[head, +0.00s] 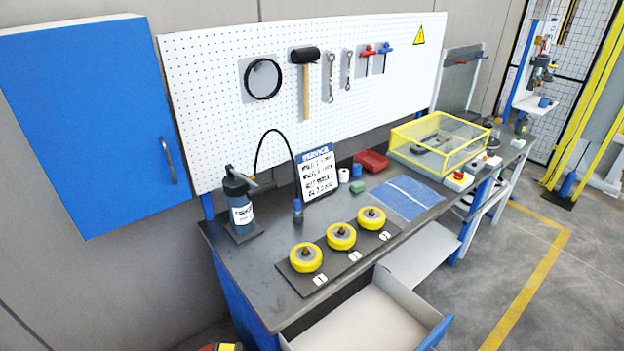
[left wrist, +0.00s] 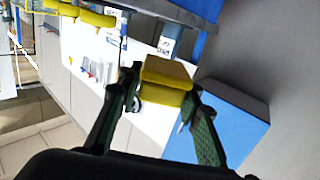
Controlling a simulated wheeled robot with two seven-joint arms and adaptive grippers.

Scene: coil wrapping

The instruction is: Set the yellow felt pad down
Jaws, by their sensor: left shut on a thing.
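The yellow felt pad (left wrist: 167,72) is a thick yellow block in the left wrist view. My left gripper (left wrist: 165,92) has its two dark green fingers on either side of the pad and is shut on it. The pad is held up in the air, with the pegboard and the blue cabinet behind it. In the head view neither gripper shows clearly. A small yellow and red patch (head: 222,347) is cut off at the bottom edge there, and I cannot tell what it is. My right gripper is not in view.
Three yellow wheel-like parts (head: 341,236) sit on a dark mat on the workbench (head: 262,290). An open drawer (head: 365,322) juts out in front.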

